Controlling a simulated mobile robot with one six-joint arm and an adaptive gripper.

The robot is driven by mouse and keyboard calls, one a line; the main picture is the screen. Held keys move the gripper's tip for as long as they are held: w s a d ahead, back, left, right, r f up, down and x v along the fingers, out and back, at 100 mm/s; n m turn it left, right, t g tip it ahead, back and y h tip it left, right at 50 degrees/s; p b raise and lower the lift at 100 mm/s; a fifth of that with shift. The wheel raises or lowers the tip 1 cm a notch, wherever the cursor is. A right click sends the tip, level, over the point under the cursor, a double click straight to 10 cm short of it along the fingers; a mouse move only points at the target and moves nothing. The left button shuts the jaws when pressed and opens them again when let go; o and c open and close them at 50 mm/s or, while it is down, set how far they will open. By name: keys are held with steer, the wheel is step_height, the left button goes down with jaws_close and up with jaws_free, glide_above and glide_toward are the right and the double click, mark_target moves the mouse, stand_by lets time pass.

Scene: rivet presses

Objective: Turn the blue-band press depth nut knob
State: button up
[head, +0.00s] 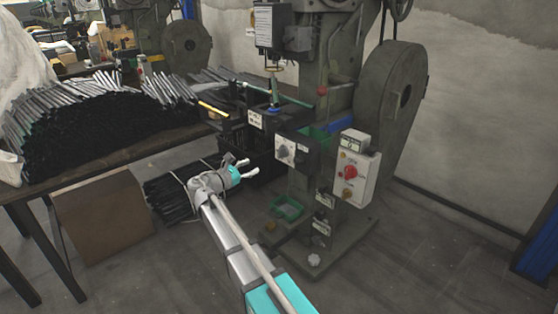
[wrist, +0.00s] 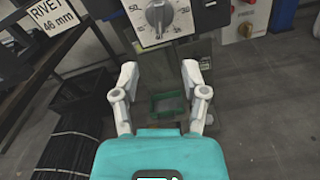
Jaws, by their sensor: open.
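The press with a blue band (head: 340,125) stands right of centre in the head view. A grey dial knob (head: 283,151) sits on a white plate on its front; I cannot tell if this is the depth nut knob. In the wrist view the dial knob (wrist: 158,15) is at the top centre, with numbers around it and its top cut off. My gripper (head: 252,166) is open and empty, left of and a little below the dial in the head view. In the wrist view my gripper (wrist: 160,68) has its fingers spread below the dial, apart from it.
A control box with a red knob (head: 350,172) is on the press's right. A table at left holds a pile of dark rods (head: 90,120); a rod bundle (head: 175,195) lies on the floor. A green tray (head: 287,208) sits low on the press.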

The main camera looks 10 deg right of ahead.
mark_target(279, 153)
stand_by(0.4)
steer(key=x, duration=1.3)
steer(key=shift+w+d, duration=0.25)
steer(key=shift+d, duration=0.1)
jaws_close()
